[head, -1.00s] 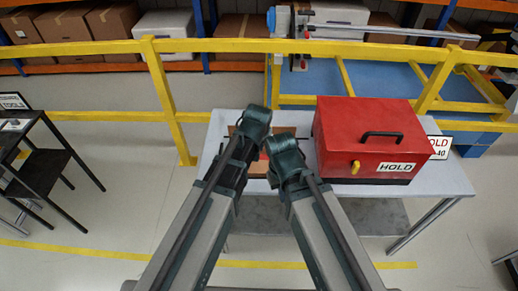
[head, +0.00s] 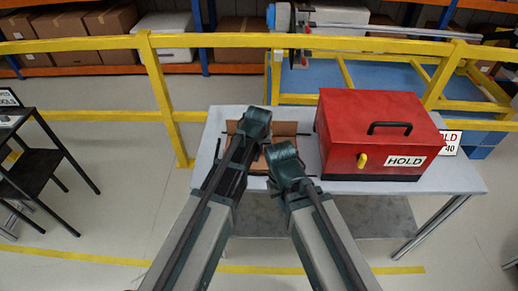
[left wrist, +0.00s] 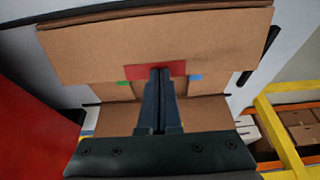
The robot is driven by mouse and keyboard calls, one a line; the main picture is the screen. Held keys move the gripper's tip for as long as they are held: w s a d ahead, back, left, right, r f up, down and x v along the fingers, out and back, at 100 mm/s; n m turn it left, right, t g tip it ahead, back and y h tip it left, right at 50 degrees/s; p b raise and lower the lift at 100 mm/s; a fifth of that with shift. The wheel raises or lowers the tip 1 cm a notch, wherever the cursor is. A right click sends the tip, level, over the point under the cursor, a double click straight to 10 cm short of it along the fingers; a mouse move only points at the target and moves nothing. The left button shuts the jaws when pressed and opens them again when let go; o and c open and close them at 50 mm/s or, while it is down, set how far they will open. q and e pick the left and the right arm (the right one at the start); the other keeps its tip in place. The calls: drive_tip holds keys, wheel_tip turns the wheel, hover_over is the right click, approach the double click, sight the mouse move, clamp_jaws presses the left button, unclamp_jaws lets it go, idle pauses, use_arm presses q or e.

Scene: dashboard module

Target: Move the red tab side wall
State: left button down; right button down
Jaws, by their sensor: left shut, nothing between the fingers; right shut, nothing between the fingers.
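An open cardboard box (head: 288,129) sits on the white table, partly hidden by my arms. In the left wrist view, a broad brown cardboard side wall (left wrist: 110,45) carries a red tab (left wrist: 135,69) at its lower edge. A green tab (left wrist: 124,83) and a blue tab (left wrist: 196,77) show just below it. My left gripper (left wrist: 160,72) is shut and empty, its fingertips in front of the red tab; I cannot tell whether they touch it. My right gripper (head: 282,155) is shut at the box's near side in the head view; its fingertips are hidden.
A red toolbox (head: 375,130) with a HOLD label stands on the table (head: 445,180) right of the box. A yellow railing (head: 220,43) runs behind the table. A dark side table (head: 45,160) stands at the left.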

use_arm(q)
drive_tip(key=shift+w+f+g, duration=0.1)
drive_tip(key=shift+w+g, duration=0.2)
drive_tip(key=shift+w, duration=0.1)
drive_tip(key=shift+w+f+g+b, duration=0.15)
drive_tip(key=shift+w+f+b, duration=0.15)
drive_tip(key=shift+f, duration=0.2)
drive_tip(key=shift+w+f+g+b, duration=0.15)
drive_tip(key=shift+f+b, duration=0.25)
drive_tip(key=shift+f, duration=0.1)
drive_tip(key=shift+r, duration=0.3)
drive_tip(key=shift+r+p, duration=0.65)
drive_tip(key=shift+p, duration=0.25)
wheel_tip(320, 180, up, 14)
drive_tip(key=p, duration=1.4)
drive_tip(key=s+a+m+g, duration=0.1)
drive_tip(key=s+m, duration=0.1)
drive_tip(key=s, duration=0.9)
drive_tip(key=s+a+f+m+g+y, duration=0.1)
drive_tip(key=s+a+g, duration=0.1)
drive_tip(key=s, duration=1)
drive_tip(key=shift+s+m, duration=0.15)
drive_tip(key=shift+m, duration=0.25)
